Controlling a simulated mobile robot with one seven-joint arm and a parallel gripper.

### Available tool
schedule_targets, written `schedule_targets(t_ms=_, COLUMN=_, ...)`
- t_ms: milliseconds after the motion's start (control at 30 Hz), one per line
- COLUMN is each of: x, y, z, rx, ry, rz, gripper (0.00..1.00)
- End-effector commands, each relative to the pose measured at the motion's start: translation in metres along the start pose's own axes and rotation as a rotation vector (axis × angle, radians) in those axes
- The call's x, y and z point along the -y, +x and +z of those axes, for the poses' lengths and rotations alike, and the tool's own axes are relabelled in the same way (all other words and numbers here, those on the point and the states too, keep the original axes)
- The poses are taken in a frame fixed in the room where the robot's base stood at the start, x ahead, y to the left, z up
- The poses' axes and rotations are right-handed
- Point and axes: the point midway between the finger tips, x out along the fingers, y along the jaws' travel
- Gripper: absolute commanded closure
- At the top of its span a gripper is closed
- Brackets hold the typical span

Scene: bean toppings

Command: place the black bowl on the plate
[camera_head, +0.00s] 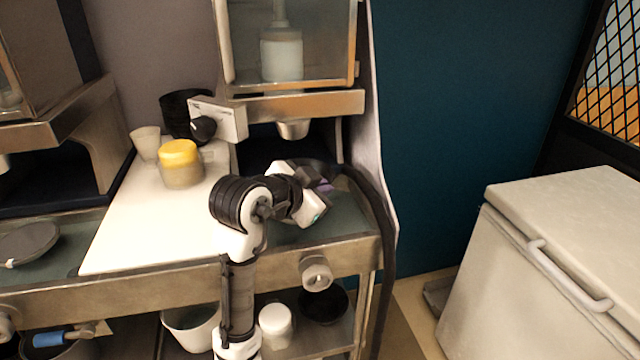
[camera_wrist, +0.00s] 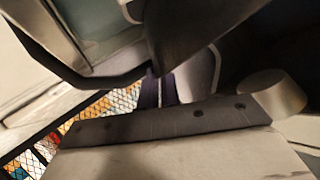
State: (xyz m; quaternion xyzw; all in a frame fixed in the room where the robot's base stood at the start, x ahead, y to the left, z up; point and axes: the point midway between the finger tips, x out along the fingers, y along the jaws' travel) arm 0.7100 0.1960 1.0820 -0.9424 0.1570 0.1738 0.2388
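A black round container (camera_head: 185,112), possibly the black bowl, stands at the back of the white counter, partly hidden by a white boxy device. Another dark round bowl (camera_head: 323,306) sits on the lower shelf at the right. A flat dark grey disc (camera_head: 28,243), perhaps the plate, lies on the left counter. My gripper (camera_head: 325,186) is at the arm's end over the right part of the counter, under the dispenser, apart from all of these. Its fingers are small and unclear in the head view. The wrist view shows purplish finger-like strips (camera_wrist: 160,92), but their opening cannot be read.
A yellow-topped container (camera_head: 181,163) and a pale cup (camera_head: 146,142) stand on the white counter (camera_head: 140,235). The dispenser (camera_head: 292,105) and a side panel close in around my arm. White containers are on the lower shelf. A white chest (camera_head: 560,260) stands right.

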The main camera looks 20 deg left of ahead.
Motion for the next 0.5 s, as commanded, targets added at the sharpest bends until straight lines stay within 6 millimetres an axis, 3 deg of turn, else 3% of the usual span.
schedule_targets(t_ms=200, x=0.0003, y=0.0009, z=0.0013, rx=0.001, ry=-0.001, rz=0.0, gripper=1.0)
schedule_targets(t_ms=400, x=0.0002, y=0.0009, z=0.0013, rx=0.001, ry=-0.001, rz=0.0, gripper=0.74)
schedule_targets(t_ms=500, x=0.0002, y=0.0008, z=0.0012, rx=0.001, ry=-0.001, rz=0.0, gripper=0.74)
